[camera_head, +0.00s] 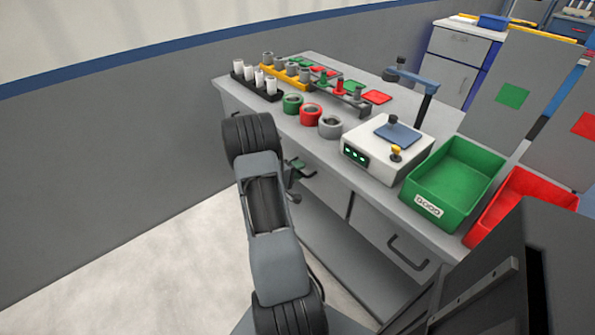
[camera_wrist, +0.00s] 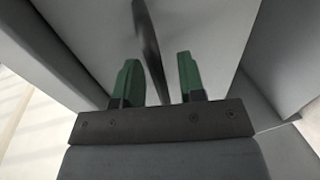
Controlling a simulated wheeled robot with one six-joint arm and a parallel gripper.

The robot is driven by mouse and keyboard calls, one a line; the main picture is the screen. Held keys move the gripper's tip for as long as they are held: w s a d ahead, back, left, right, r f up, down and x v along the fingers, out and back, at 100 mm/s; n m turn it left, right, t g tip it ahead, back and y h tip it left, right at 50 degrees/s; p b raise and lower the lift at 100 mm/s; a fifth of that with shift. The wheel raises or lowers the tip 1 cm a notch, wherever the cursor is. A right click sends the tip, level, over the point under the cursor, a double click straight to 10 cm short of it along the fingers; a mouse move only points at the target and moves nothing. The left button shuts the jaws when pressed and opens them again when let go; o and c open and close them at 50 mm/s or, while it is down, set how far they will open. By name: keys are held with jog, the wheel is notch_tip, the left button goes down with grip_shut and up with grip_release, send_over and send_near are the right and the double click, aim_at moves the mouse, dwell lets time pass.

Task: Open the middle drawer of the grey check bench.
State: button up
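The grey check bench (camera_head: 350,152) runs diagonally across the head view, with drawer fronts below its top. The middle drawer (camera_head: 327,190) lies behind and beside my arm, and its front looks flush with the bench. My gripper (camera_head: 297,164) is at this drawer's front, partly hidden by my arm. In the wrist view my gripper (camera_wrist: 159,80) has its two green fingers apart. The dark handle bar (camera_wrist: 150,45) passes between them, with a visible gap on each side. I cannot tell whether either finger touches it.
The right drawer has a dark handle (camera_head: 408,252). On the bench top stand red, green and grey rings (camera_head: 311,114), a white device (camera_head: 385,150), a green bin (camera_head: 455,185) and a red bin (camera_head: 510,205). Open floor (camera_head: 180,250) lies in front.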

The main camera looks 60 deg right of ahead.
jog(key=shift+c, duration=0.4)
grip_shut()
jog(key=shift+a, duration=0.15)
